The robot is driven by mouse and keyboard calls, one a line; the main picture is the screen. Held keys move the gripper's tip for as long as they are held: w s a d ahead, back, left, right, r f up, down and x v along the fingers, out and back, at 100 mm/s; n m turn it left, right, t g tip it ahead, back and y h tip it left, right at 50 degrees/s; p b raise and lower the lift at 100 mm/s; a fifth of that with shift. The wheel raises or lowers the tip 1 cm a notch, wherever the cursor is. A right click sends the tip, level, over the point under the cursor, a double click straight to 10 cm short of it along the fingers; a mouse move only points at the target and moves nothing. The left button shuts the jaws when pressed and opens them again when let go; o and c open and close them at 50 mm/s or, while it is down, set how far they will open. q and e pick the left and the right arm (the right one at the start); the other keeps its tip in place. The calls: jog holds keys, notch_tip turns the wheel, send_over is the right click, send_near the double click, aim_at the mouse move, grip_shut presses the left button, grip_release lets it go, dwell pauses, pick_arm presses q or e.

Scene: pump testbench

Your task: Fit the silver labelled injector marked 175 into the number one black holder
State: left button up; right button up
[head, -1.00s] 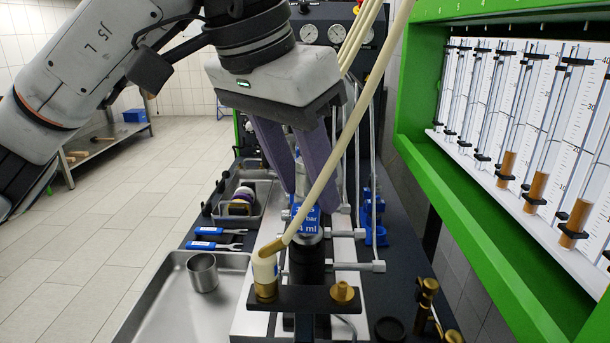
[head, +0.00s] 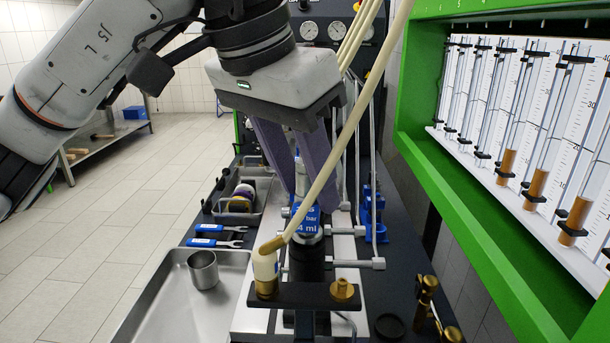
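The silver injector (head: 306,232) with a blue label stands upright in the nearest black holder (head: 308,262). The label is partly covered; "bar" and "4 ml" can be read, and its top line is partly hidden. My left gripper (head: 304,195) comes down from above, its two purple fingers on either side of the injector's upper part. The fingers look spread, with the slim silver upper part showing between them. The holder's number cannot be seen. My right gripper is not in view.
A cream hose with a brass end (head: 271,246) crosses in front of the gripper. A metal tray (head: 165,312) with a steel cup (head: 203,270) lies left, below two blue-handled wrenches (head: 217,236). The green frame (head: 450,208) with glass tubes bounds the right.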

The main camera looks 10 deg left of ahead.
pick_arm(q)
jog(key=shift+f, duration=0.45)
jog(key=o, duration=1.1)
jog(key=shift+p+v, duration=2.05)
jog(key=shift+v, duration=1.3)
jog(key=shift+p+v, duration=0.6)
jog(key=shift+v, duration=0.4)
jog(key=shift+r, duration=0.15)
jog(key=shift+v, duration=1.05)
jog(key=shift+s+b, duration=0.1)
jog(key=shift+b, duration=0.2)
